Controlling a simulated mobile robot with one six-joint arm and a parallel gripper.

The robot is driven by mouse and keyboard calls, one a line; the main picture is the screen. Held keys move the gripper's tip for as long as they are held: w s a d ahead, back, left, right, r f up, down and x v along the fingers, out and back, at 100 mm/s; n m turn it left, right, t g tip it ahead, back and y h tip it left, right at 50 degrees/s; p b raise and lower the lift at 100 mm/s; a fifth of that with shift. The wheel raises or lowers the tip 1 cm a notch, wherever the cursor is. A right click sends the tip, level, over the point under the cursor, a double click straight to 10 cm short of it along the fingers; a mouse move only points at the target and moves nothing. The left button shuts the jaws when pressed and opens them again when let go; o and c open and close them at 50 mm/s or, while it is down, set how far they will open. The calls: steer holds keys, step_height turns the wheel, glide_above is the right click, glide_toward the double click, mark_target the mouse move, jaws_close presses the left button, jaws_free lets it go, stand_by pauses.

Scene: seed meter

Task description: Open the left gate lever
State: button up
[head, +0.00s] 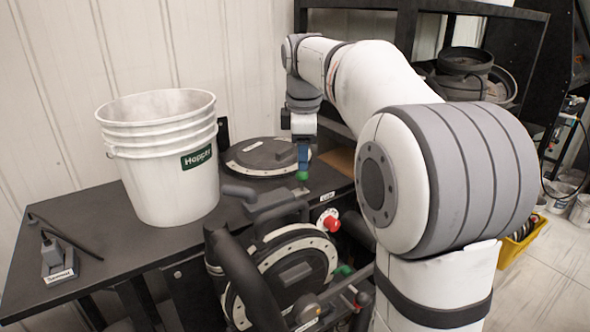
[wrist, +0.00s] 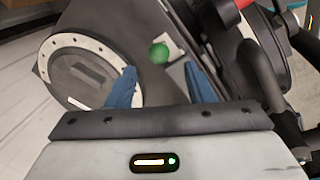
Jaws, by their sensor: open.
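A lever with a green ball knob (head: 302,176) stands on the dark seed meter, just below the blue fingertips of my gripper (head: 303,165). In the wrist view the green knob (wrist: 159,53) shows between and a little beyond the two blue fingers of my open gripper (wrist: 160,72). I cannot tell whether a finger touches it. Nothing is held. A second green knob (head: 344,271) sits lower on the front of the machine. The lever's shaft is mostly hidden.
A round dark lid (head: 262,157) lies behind the knob, also in the wrist view (wrist: 88,75). A red button (head: 331,222) and black pipes (head: 245,275) crowd the front. A shelf (head: 430,5) stands behind.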

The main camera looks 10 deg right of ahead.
mark_target(302, 176)
steer(key=f, duration=0.2)
steer(key=w+f, duration=0.1)
steer(key=f, duration=0.4)
steer(key=shift+w+d+f, duration=0.15)
steer(key=shift+w+f, duration=0.1)
steer(key=shift+w, duration=0.05)
steer(key=shift+c, duration=0.2)
jaws_close()
